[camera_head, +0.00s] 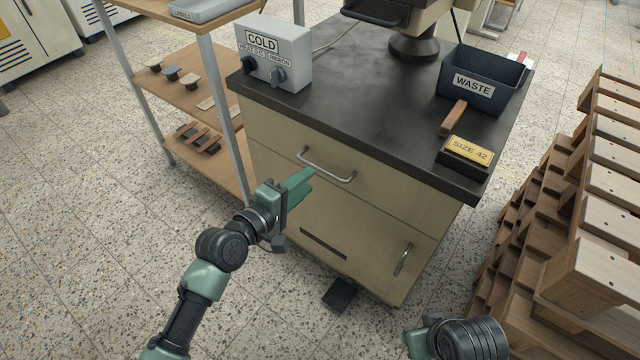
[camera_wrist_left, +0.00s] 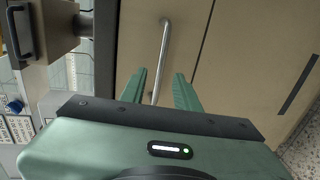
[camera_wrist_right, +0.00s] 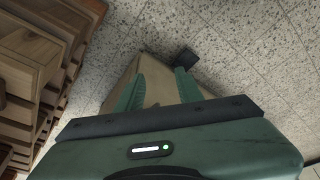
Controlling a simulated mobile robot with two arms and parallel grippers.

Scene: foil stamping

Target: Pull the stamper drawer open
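The stamper cabinet's wide upper drawer (camera_head: 375,188) is shut, its front flush with the tan cabinet. Its curved metal handle (camera_head: 328,170) shows in the left wrist view (camera_wrist_left: 165,45), running between the fingers. My left gripper (camera_head: 308,182) is open at the drawer front, close to the handle; whether a finger touches it I cannot tell. In the left wrist view the two green fingers (camera_wrist_left: 160,88) stand apart on either side of the bar. My right gripper (camera_wrist_right: 160,85) is open and empty, low near the cabinet's right front corner.
On the black top (camera_head: 370,75) stand a COLD control box (camera_head: 275,55), a WASTE bin (camera_head: 480,85), a brown block (camera_head: 453,118) and a SIZE 42 plate (camera_head: 468,152). Shelves (camera_head: 185,80) stand left; wooden pallets (camera_head: 580,200) stand right. A dark pedal (camera_head: 340,294) lies on the floor.

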